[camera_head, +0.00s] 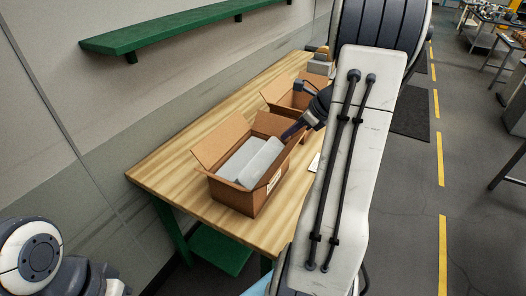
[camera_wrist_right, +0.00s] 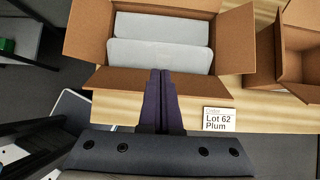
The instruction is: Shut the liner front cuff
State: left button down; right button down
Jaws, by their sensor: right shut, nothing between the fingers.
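An open cardboard box (camera_head: 240,199) stands on the wooden table with its flaps spread outward. Inside are two grey liner panels side by side: the front one (camera_wrist_right: 160,55), nearer my right gripper, and the back one (camera_wrist_right: 165,28). They also show in the head view, front (camera_head: 261,160) and back (camera_head: 237,158). My right gripper (camera_wrist_right: 160,73) is shut and empty. Its dark purple fingers overlap the box's near flap (camera_wrist_right: 112,80) in the wrist view, with the tips just short of the front panel. I cannot tell whether they touch. My left gripper is not visible.
A second open cardboard box (camera_wrist_right: 296,45) stands on the table (camera_head: 160,172) to the right of the first. A white card reading "Lot 62 Plum" (camera_wrist_right: 219,119) is near the first box. A green shelf (camera_head: 180,30) is on the wall behind.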

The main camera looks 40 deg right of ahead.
aim_at(259, 156)
jog(key=p+x, duration=0.2)
jog(key=x, duration=1.2)
jog(key=shift+r, duration=0.1)
